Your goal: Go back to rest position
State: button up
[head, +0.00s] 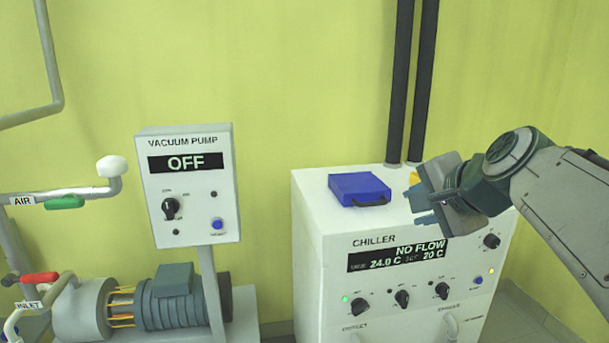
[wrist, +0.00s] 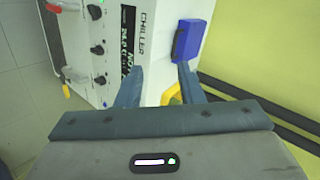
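My gripper (head: 424,205) is in front of the chiller's upper right part in the head view, at the end of my arm coming in from the right. In the wrist view my gripper (wrist: 158,82) shows two blue-grey fingers with a clear gap between them and nothing held. The white chiller (head: 320,205) stands below and behind it, and its display reads NO FLOW, 24.0 C and 20 C. The chiller also shows in the wrist view (wrist: 155,45).
A blue case (head: 358,187) with a dark handle lies on the chiller top. A yellow object (wrist: 172,93), partly hidden, is near the fingers. Two dark pipes (head: 398,90) rise behind. The vacuum pump panel (head: 190,190), reading OFF, stands left. Air and inlet pipes are at far left.

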jog(key=s+a+f+n+g+h+p, duration=0.1)
jog(key=s+a+f+n+g+p, duration=0.1)
jog(key=s+n+p, duration=0.4)
jog(key=s+a+f+n+g+h+p, duration=0.1)
jog(key=s+a+f+n+g+p, duration=0.1)
jog(key=s+f+n+g+p, duration=0.3)
jog(key=s+n+p, duration=0.1)
jog(key=s+p, duration=0.3)
jog(key=p, duration=0.1)
jog(key=shift+s+f+n+g+h, duration=0.3)
jog(key=shift+s+n, duration=0.1)
